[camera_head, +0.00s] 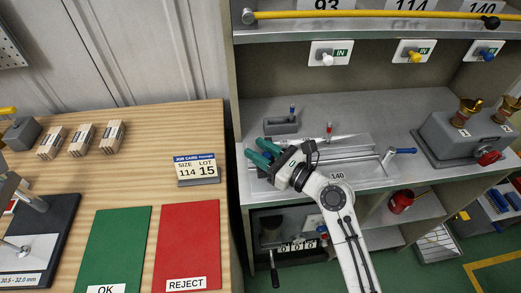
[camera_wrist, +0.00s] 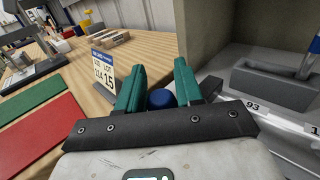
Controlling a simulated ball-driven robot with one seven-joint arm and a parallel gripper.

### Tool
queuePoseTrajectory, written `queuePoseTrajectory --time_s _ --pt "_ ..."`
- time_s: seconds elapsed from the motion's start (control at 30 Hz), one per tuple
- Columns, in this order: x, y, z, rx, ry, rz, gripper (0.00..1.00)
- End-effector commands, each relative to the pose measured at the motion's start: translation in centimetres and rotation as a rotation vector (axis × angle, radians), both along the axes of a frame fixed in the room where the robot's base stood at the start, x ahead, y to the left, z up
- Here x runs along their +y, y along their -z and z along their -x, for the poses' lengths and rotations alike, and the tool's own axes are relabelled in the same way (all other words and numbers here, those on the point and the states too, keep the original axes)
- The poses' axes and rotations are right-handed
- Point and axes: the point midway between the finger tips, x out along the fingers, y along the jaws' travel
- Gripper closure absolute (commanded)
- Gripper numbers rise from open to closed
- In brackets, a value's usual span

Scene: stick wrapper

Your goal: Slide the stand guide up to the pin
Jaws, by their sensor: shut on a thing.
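My gripper (camera_head: 258,151) has teal fingers and is at the left front of the grey steel bench. Its fingers are shut on a round dark blue knob (camera_wrist: 162,98), which shows between them in the wrist view. The body of the stand guide under the knob is hidden by my gripper. A slim pin with a red top (camera_head: 329,128) stands upright on the bench, right of my gripper. A flat metal slide with rails (camera_head: 345,150) lies beside it, with a blue-handled lever (camera_head: 404,151) at its right end. Scale labels sit along the bench's front edge.
A grey block (camera_head: 281,126) holding a blue-topped pin stands behind my gripper. A grey fixture with brass cups (camera_head: 462,130) is at right. A wooden table (camera_head: 130,170) with a job card (camera_head: 196,168) and green and red mats is at left, across a gap.

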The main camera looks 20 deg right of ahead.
Motion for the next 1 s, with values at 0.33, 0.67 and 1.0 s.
queuePoseTrajectory --time_s 0.33,0.67,1.0 --pt "0.0 0.0 0.0 0.000 0.000 0.000 1.00" --pt "-5.6 0.0 1.6 0.004 0.011 0.000 1.00" --pt "-13.4 0.0 4.3 0.003 0.006 0.001 1.00"
